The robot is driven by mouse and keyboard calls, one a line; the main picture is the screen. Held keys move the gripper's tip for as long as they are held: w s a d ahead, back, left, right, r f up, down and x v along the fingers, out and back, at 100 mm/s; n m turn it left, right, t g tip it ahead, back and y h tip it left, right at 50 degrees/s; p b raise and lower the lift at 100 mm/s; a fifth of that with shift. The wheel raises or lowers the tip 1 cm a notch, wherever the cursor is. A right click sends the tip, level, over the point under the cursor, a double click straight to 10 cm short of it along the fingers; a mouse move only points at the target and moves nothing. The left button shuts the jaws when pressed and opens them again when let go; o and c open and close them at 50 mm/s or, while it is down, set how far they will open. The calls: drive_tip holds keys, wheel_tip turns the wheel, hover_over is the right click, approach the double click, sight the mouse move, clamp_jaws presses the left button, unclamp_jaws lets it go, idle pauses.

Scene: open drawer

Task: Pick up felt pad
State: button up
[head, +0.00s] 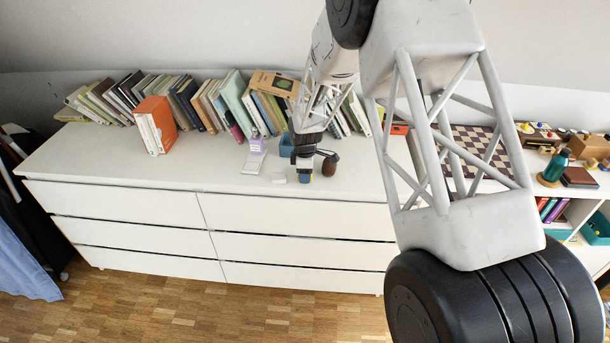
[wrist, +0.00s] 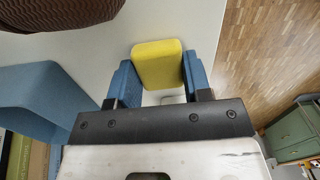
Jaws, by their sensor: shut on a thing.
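The felt pad is a yellow block with rounded corners (wrist: 157,64), seen in the wrist view. My gripper (wrist: 158,82) is shut on it, with one blue finger against each side. The far end of the pad sticks out past the fingertips. In the head view my gripper (head: 304,176) is low over the front part of the white dresser top (head: 210,176). The pad is mostly hidden there, and I cannot tell whether it touches the surface.
A brown rounded object (head: 329,164) stands close at the gripper's right, and a blue box (head: 286,146) is behind it. Books line the back. The dresser's front edge is near.

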drive_tip(key=shift+r, duration=0.75)
wheel_tip(320, 180, up, 2)
drive_tip(key=shift+r, duration=0.1)
drive_tip(key=s+d, duration=0.2)
drive_tip(key=s, duration=0.5)
drive_tip(key=s+d+r, duration=0.1)
drive_tip(key=s+d, duration=0.1)
drive_tip(key=s, duration=0.6)
drive_tip(key=shift+s+d+r, duration=0.15)
drive_tip(key=shift+d, duration=0.25)
drive_tip(key=shift+a, duration=0.15)
drive_tip(key=w+a, duration=0.2)
drive_tip(key=a, duration=0.6)
drive_tip(key=w+a+r+m, duration=0.1)
drive_tip(key=w+a, duration=0.2)
drive_tip(key=a, duration=0.6)
drive_tip(key=shift+r, duration=0.2)
drive_tip(key=shift+d, duration=0.1)
drive_tip(key=shift+w, duration=0.1)
hover_over(252, 166)
drive_tip(key=shift+f, duration=0.75)
